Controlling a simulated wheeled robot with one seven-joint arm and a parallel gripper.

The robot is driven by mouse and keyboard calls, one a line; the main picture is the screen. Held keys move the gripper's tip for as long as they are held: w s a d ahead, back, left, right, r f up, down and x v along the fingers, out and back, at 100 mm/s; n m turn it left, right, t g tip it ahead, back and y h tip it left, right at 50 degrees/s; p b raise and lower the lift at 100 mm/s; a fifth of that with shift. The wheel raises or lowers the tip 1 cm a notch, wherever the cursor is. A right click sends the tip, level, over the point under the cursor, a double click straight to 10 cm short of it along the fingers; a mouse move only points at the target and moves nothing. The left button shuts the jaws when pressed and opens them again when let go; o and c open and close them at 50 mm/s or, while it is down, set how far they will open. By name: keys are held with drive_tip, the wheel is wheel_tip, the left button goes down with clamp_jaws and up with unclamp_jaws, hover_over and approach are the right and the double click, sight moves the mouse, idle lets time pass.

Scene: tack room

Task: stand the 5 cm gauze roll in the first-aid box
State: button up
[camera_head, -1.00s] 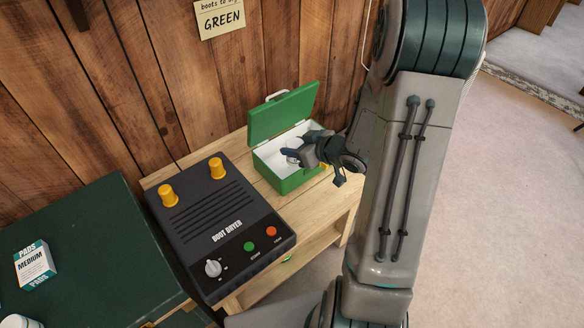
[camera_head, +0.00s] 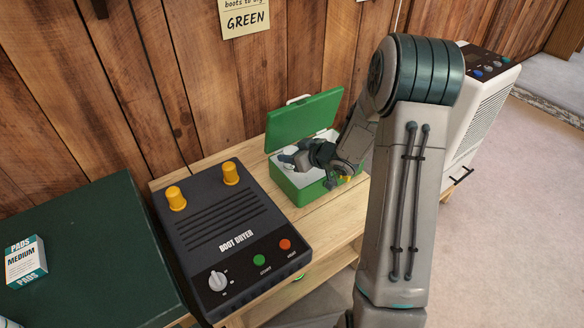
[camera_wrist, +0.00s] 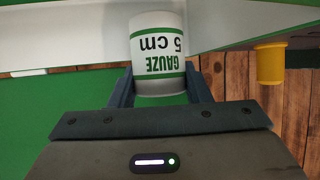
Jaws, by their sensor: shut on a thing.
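The gauze roll (camera_wrist: 158,40) is white with green bands and reads "GAUZE 5 cm", upside down in the wrist view. My gripper (camera_wrist: 158,88) is shut on it, one dark finger on each side. In the head view my gripper (camera_head: 290,161) is over the open top of the green first-aid box (camera_head: 302,196), whose lid (camera_head: 303,120) is raised at the back. The box has a white interior. The roll is hard to make out in the head view, and whether it touches the box floor cannot be told.
A black boot dryer (camera_head: 212,225) with two yellow pegs, one also in the wrist view (camera_wrist: 270,63), stands left of the box on the wooden bench (camera_head: 325,219). A white appliance (camera_head: 487,105) stands at right.

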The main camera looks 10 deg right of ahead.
drive_tip(key=shift+w+f+b, duration=0.1)
drive_tip(key=shift+f+b, duration=1.05)
drive_tip(key=shift+f, duration=0.85)
drive_tip(key=shift+f, duration=0.15)
drive_tip(key=o, duration=0.7)
